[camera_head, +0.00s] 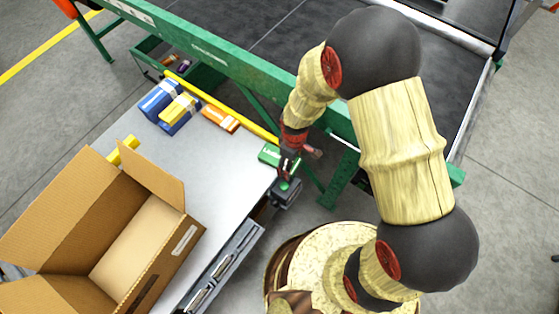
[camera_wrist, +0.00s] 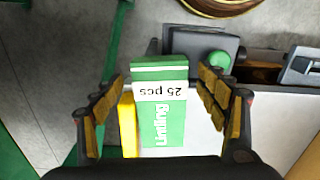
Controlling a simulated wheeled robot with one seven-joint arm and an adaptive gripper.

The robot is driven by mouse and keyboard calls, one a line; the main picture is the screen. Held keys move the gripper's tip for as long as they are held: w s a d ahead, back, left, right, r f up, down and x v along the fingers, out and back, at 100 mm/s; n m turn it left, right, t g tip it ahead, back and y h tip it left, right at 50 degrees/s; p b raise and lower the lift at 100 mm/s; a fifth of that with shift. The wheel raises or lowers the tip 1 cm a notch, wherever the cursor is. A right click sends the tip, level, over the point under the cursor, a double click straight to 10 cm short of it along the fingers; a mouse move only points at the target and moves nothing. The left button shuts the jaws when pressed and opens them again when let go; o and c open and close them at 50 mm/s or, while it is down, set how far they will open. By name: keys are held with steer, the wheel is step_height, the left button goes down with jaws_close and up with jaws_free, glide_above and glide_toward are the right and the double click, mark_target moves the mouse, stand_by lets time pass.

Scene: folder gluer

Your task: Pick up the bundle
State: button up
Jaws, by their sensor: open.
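A green bundle (camera_head: 268,154) with a white paper band reading "25 pcs" lies at the right corner of the grey table. In the wrist view the green bundle (camera_wrist: 163,125) is between the two spread fingers of my gripper (camera_wrist: 158,90), with a gap on each side. In the head view my gripper (camera_head: 290,163) is at that corner, partly covering the bundle. It is open and holds nothing. Other banded bundles lie farther left along the table: blue (camera_head: 159,98), yellow (camera_head: 179,110) and orange (camera_head: 220,118).
A yellow bar (camera_head: 235,114) runs along the table's back edge, close to the green bundle. A dark box with a green button (camera_wrist: 217,60) sits at the corner. An open cardboard box (camera_head: 165,255) stands at the front left. The table's middle (camera_head: 215,160) is clear. A green-framed conveyor (camera_head: 225,55) is behind.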

steer(key=shift+r, duration=0.1)
steer(key=c, duration=1.4)
steer(key=shift+o, duration=0.2)
